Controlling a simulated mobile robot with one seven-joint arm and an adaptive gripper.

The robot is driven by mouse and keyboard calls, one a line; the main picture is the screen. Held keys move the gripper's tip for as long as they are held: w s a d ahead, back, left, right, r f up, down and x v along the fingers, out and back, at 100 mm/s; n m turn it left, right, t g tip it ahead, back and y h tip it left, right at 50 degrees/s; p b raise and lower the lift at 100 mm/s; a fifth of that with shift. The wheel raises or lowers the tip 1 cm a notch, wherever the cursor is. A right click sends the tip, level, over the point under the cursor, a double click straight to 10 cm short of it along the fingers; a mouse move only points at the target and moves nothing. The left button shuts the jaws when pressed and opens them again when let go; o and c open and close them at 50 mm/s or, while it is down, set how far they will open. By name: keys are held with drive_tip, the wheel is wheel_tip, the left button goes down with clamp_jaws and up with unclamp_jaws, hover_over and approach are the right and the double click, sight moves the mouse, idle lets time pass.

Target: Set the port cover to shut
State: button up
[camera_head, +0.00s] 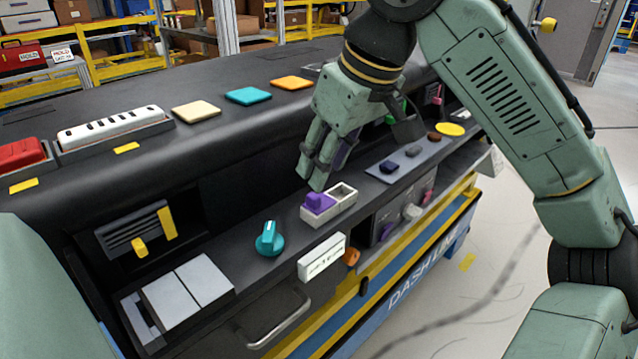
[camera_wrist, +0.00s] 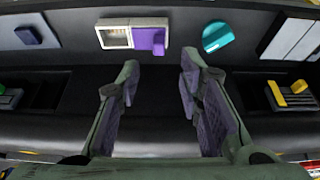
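What looks like the port cover is a purple slider (camera_head: 318,203) with a raised grip, in a pale rectangular frame (camera_head: 343,212) on the dark console shelf. It covers the left part of the frame; the right part is an open recess. In the wrist view the purple slider (camera_wrist: 150,40) is on the right of the frame and the open recess (camera_wrist: 116,37) on the left. My gripper (camera_head: 315,178) points down just above and behind the frame. In the wrist view its fingers (camera_wrist: 160,75) are spread and empty, with the frame beyond the fingertips.
A teal knob (camera_head: 270,239) stands left of the frame, and a white labelled block (camera_head: 322,257) sits in front. A grey panel with dark buttons (camera_head: 390,167) is at right. Grey flat panels (camera_head: 187,288) and a vent with yellow tabs (camera_head: 135,233) are at left.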

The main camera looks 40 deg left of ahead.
sight(313, 195)
drive_tip(key=x, duration=0.7)
drive_tip(key=shift+p, duration=0.35)
drive_tip(key=shift+c, duration=0.5)
clamp_jaws()
